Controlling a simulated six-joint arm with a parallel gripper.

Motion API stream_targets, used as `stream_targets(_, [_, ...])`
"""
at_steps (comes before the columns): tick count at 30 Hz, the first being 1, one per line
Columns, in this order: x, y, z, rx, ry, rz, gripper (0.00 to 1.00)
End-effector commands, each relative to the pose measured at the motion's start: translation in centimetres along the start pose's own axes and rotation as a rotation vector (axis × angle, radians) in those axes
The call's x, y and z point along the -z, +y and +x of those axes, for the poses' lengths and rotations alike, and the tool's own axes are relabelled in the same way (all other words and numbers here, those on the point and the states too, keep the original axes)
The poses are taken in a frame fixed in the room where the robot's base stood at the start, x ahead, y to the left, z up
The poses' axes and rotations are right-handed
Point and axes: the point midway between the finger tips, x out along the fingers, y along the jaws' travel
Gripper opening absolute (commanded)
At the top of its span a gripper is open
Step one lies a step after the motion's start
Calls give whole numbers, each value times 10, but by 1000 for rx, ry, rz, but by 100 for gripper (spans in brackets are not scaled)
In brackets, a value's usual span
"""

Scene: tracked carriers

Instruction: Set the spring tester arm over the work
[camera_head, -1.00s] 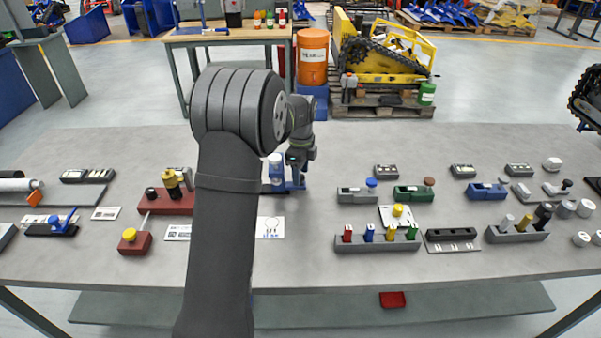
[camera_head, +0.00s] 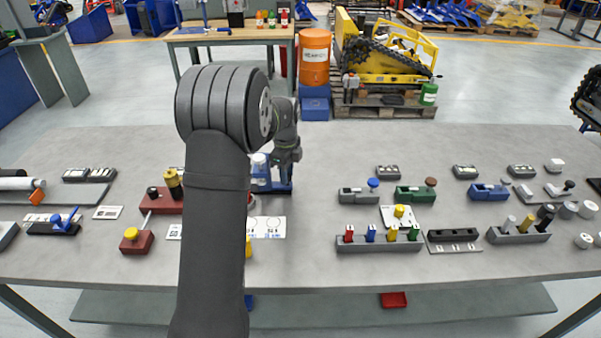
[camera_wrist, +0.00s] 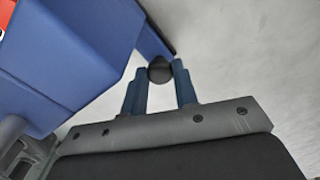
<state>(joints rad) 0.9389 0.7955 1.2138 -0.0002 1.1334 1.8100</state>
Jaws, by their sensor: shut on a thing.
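The spring tester is a blue device (camera_head: 262,178) with a pale round top, on the bench behind my arm, which hides its left part. In the wrist view, its large blue body (camera_wrist: 60,60) fills the left, and a blue bar (camera_wrist: 151,42) slopes down to a dark round knob (camera_wrist: 159,69). My gripper (camera_wrist: 160,82) has its two blue fingers on either side of this knob, shut on it. In the head view my gripper (camera_head: 284,172) is at the tester's right side. The work under the tester's arm is hidden.
A printed white card (camera_head: 268,228) lies in front of the tester. Left are a red block with a yellow knob (camera_head: 136,241) and a dark red fixture (camera_head: 165,202). Right are a rack of coloured pegs (camera_head: 380,244) and several small fixtures. The bench between tester and rack is clear.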

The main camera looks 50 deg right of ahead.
Motion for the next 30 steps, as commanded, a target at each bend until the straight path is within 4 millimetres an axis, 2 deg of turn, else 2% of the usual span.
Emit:
stream_targets(1, [-15,5,-1,2,-1,-7,0])
stream_targets(3, [-30,12,-1,3,-1,-6,0])
stream_targets(6, [-46,18,-1,3,-1,-4,0])
stream_targets(10, [-54,22,-1,3,-1,-1,0])
stream_targets(18, [-56,23,-1,1,-4,-2,0])
stream_targets(19, [-57,23,-1,1,-4,-2,29])
stream_targets(22, [-57,23,-1,1,-4,-2,48])
stream_targets(30, [-56,23,-1,0,-3,-1,49])
